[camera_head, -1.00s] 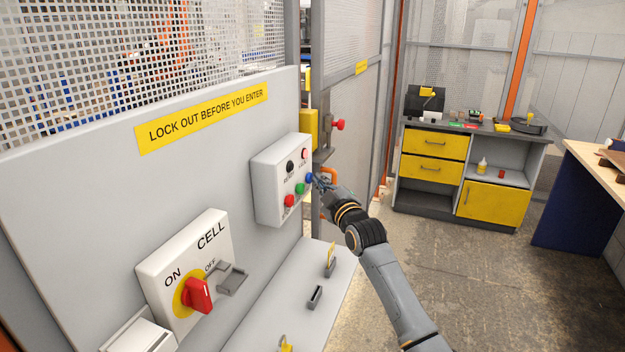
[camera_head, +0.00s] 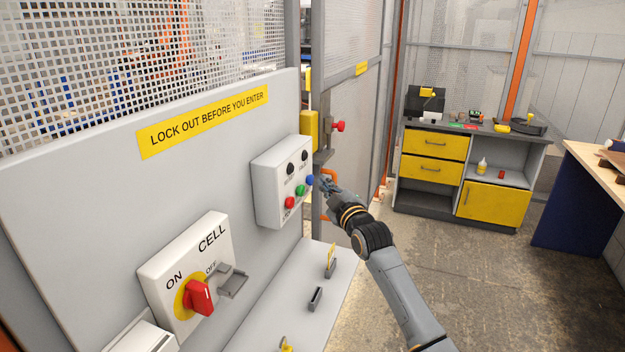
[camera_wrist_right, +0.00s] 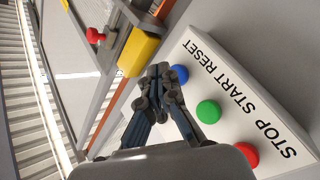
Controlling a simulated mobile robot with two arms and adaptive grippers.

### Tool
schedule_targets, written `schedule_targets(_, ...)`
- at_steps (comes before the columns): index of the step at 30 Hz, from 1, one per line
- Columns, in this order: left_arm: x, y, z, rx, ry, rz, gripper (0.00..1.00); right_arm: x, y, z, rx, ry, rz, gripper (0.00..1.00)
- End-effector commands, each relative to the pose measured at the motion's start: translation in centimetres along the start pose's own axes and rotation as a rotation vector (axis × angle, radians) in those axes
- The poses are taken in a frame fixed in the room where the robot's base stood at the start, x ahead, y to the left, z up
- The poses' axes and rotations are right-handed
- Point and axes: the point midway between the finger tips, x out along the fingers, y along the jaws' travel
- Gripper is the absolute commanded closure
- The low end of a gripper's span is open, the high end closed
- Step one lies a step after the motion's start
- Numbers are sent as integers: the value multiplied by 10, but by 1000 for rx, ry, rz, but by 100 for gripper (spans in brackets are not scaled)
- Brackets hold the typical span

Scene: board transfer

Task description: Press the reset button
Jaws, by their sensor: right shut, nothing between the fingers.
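A white button box (camera_head: 268,190) is mounted on the grey panel. It carries a blue button (camera_head: 310,180), a green button (camera_head: 300,190) and a red button (camera_head: 289,202). In the right wrist view the lettering reads STOP START RESET, with RESET beside the blue button (camera_wrist_right: 179,74). My right gripper (camera_head: 323,181) is shut and empty, just right of the blue button. In the wrist view its fingertips (camera_wrist_right: 160,70) overlap the button's edge; a small gap shows in the head view. Two round lamps on the box's upper part look dark. My left gripper is out of view.
A red CELL switch (camera_head: 199,297) sits on the panel at lower left, with a grey shelf (camera_head: 285,305) below. A yellow box (camera_head: 309,129) and a red knob (camera_head: 338,126) are behind the button box. Open floor lies to the right.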

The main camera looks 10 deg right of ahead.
Motion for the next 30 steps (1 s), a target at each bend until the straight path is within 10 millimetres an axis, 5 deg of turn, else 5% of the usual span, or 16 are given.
schedule_targets(11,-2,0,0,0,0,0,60,-3,2,2,0,-1,-1,100)
schedule_targets(30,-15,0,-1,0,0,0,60,-36,25,26,2,0,-1,100)
